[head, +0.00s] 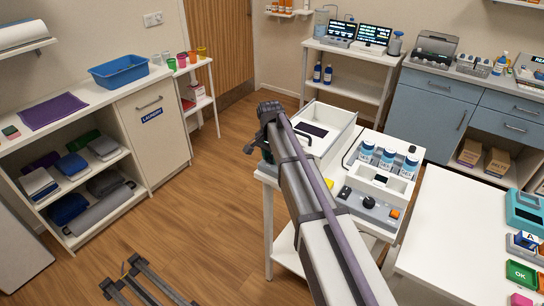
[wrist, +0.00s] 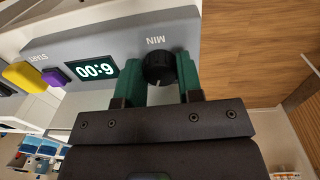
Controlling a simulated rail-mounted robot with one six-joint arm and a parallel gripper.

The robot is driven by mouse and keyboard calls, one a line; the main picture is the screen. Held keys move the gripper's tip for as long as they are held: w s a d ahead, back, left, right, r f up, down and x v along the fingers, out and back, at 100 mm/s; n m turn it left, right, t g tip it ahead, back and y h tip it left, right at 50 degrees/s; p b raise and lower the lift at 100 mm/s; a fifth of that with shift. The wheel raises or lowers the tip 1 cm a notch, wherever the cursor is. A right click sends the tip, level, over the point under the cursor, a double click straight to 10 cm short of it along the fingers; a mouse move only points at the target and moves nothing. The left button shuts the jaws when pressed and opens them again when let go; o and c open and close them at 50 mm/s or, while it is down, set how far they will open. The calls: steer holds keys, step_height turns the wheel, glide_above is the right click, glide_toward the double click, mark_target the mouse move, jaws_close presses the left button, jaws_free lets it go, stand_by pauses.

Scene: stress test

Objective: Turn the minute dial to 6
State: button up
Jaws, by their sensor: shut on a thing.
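The minute dial (wrist: 158,68) is a black round knob on a grey panel (wrist: 110,42) in the wrist view, where the picture is upside down. The label MIN is beside it. A pale mark shows on the knob's lower edge in the picture. My gripper (wrist: 160,80) has green fingers on either side of the knob and is shut on it. In the head view my gripper (head: 267,150) is at the left edge of the white table; I cannot make out the dial there.
A purple button (wrist: 55,77) and a yellow button (wrist: 24,75), near the START label, are on the panel. A white tray (head: 345,115), a unit with a black knob (head: 369,203) and several blue-labelled bottles (head: 388,158) stand nearby. Open wooden floor (head: 190,190) lies left.

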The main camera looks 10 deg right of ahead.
mark_target(271, 157)
steer(key=o, duration=0.6)
steer(key=shift+o, duration=0.2)
step_height(271, 157, up, 11)
steer(key=p, duration=1.1)
steer(key=shift+w+a, duration=0.15)
steer(key=shift+w, duration=0.05)
steer(key=shift+f, duration=0.15)
steer(key=s+n, duration=0.9)
steer(key=s, duration=1.8)
steer(key=shift+s+d, duration=0.25)
steer(key=shift+d, duration=0.2)
